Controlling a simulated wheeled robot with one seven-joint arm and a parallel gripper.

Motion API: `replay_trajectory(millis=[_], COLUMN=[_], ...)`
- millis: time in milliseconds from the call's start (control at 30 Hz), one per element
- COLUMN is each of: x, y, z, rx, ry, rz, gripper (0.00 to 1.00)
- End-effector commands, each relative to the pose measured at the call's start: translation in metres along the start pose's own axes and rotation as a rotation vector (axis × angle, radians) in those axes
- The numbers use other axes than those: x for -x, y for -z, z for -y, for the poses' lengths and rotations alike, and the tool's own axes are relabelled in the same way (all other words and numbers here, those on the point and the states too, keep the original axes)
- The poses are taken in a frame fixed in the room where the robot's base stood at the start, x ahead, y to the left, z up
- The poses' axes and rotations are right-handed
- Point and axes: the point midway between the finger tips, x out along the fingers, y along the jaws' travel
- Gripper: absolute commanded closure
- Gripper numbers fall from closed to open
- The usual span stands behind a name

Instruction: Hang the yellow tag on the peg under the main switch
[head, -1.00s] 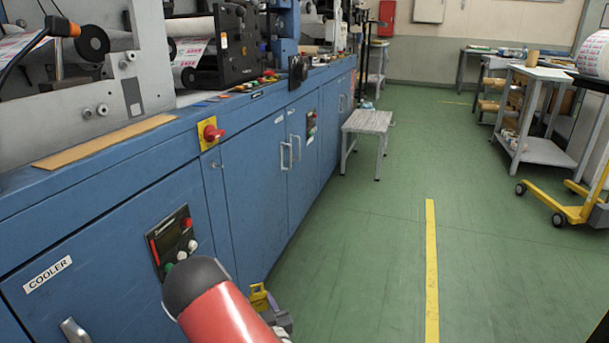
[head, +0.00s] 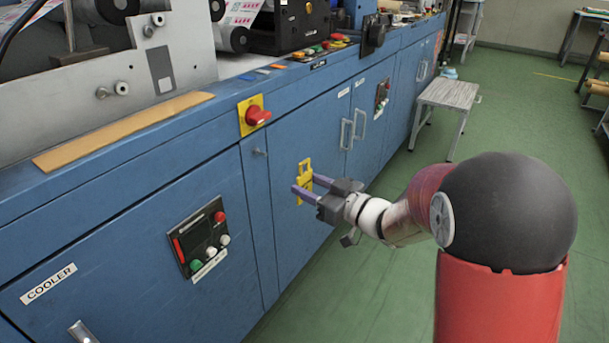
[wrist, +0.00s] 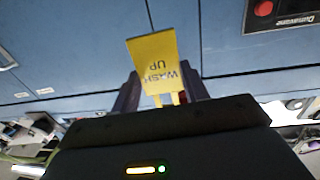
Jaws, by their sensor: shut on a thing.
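The yellow tag (head: 305,168) is upright in front of the blue cabinet door, right of and below the main switch. My gripper (head: 307,184) is shut on it. In the wrist view the tag (wrist: 153,55) reads "WASH UP" upside down, its far end sticking out beyond the fingers. The main switch (head: 254,115) is a red knob on a yellow plate on the cabinet's upper edge. The peg (head: 258,152) is a small stub just below it, bare and apart from the tag. Whether the tag touches the door is unclear.
A dark control panel (head: 200,237) with buttons is on the cooler door at left. Door handles (head: 353,130) stick out right of the tag. A grey stool (head: 445,107) stands beyond. Green floor (head: 345,295) beside the cabinets is free.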

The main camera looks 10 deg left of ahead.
Motion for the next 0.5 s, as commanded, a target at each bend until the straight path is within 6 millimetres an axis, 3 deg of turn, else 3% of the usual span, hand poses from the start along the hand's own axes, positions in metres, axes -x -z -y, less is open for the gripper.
replay_trajectory(millis=[33,167,500], x=[-0.001,-0.002,-0.014], y=[0.014,0.028,0.028], z=[0.008,0.021,0.025], rx=[0.004,0.000,-0.002], ry=[0.031,0.084,0.097], rz=[-0.003,-0.001,0.001], gripper=[0.77,0.77,0.77])
